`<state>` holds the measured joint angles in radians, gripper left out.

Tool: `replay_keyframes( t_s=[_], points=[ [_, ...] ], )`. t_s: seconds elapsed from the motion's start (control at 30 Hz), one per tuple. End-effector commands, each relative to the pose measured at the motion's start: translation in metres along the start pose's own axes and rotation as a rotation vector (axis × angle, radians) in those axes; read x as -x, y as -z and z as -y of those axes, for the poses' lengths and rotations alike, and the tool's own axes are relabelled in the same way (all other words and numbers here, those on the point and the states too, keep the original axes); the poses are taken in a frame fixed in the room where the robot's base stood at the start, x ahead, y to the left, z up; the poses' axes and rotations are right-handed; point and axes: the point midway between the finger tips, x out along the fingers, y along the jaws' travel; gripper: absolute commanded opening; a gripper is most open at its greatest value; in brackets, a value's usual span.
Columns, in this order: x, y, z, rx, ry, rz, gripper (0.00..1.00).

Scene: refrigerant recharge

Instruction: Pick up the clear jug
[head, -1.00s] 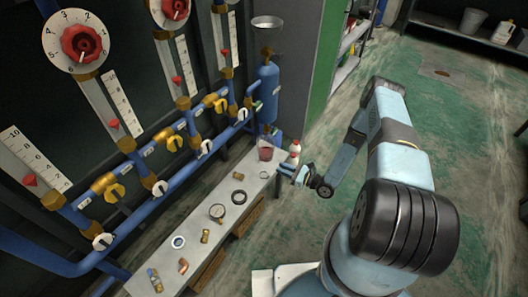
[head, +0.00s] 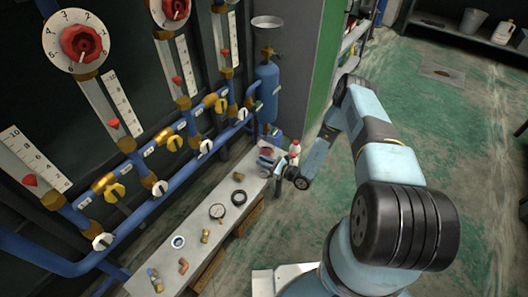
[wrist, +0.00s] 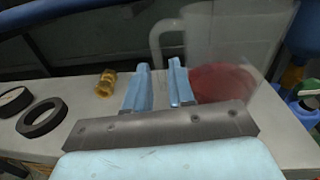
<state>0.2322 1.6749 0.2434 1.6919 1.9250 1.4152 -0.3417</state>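The clear jug with red liquid in its bottom stands upright near the far end of the grey bench; in the head view (head: 265,151) my gripper (head: 270,165) partly covers it. In the wrist view the jug (wrist: 235,40) is at the upper right, its clear handle (wrist: 156,42) pointing left. My gripper (wrist: 161,68) has two light blue fingers with a gap between them and nothing held. The fingertips point toward the handle and the jug's left side. I cannot tell whether they touch it.
The bench (head: 190,222) carries a black ring (head: 239,198), a gauge (head: 217,211) and several brass and copper fittings. A brass fitting (wrist: 106,83) lies left of my fingers. Bottles (head: 295,150) stand right of the jug. Blue pipes with valves (head: 175,143) run along the wall.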

Motion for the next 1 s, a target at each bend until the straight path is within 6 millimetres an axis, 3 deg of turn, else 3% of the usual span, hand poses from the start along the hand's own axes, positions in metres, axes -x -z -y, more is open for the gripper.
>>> replay_keyframes(
  t_s=[0.23, 0.53, 0.8, 1.0],
  points=[
    [-0.029, 0.0, 0.001, 0.001, -0.002, -0.001, 0.23],
    [-0.033, 0.0, 0.001, 0.0, 0.0, -0.001, 0.23],
    [-0.033, 0.0, 0.001, 0.0, 0.0, -0.001, 0.0],
    [-0.033, 0.0, 0.001, 0.0, 0.0, -0.001, 0.0]
  ],
)
